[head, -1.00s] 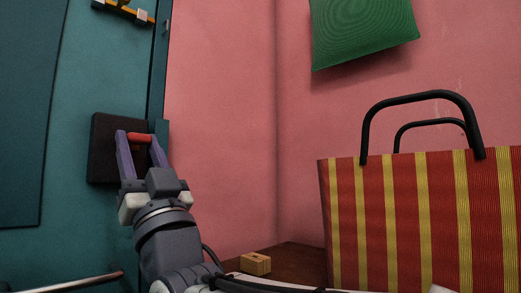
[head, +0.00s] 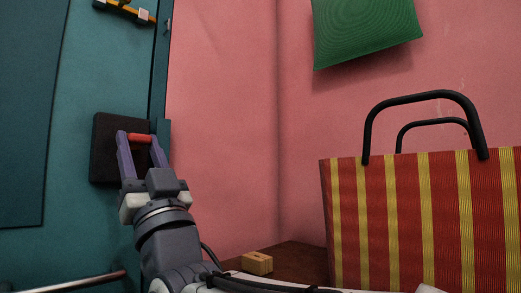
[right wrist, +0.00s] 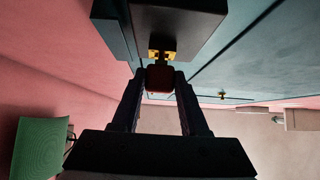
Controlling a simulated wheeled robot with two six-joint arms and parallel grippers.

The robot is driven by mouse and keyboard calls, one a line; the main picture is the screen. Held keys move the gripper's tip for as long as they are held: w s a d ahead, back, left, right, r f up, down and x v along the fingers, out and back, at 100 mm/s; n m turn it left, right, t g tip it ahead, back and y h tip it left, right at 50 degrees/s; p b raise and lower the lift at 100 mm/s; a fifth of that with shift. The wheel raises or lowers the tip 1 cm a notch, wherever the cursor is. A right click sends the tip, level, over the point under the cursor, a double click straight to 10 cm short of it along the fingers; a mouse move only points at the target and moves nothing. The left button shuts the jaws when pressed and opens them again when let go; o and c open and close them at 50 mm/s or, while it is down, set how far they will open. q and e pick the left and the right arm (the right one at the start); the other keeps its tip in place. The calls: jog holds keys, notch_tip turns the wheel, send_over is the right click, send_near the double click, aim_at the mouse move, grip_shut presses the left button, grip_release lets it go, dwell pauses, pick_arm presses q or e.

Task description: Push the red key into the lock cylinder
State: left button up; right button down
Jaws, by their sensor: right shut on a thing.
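The red key (head: 139,138) is between the purple fingers of my right gripper (head: 139,141), which is shut on it in front of the dark lock box (head: 104,150) on the teal door. In the right wrist view the key's red head (right wrist: 159,77) sits between the fingertips. A brass part, seemingly the lock cylinder (right wrist: 168,54), shows between the key's head and the dark box (right wrist: 180,20). The key points at it and appears to meet it; how deep it sits I cannot tell. My left gripper is not in view.
A yellow and black fitting (head: 125,9) is high on the teal door (head: 85,220). A pink wall (head: 220,120) is to the right. A striped bag (head: 425,225) and a small wooden block (head: 257,263) stand at the right. A green cushion (head: 365,30) is above.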

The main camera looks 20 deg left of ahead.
jog(key=shift+w+a, duration=0.1)
jog(key=shift+a, duration=0.15)
jog(key=shift+c, duration=1.7)
grip_release()
jog(key=o, duration=0.3)
jog(key=shift+o, duration=0.2)
jog(key=shift+d+f, duration=0.1)
jog(key=shift+b+v, duration=1.9)
jog(key=shift+b, duration=0.55)
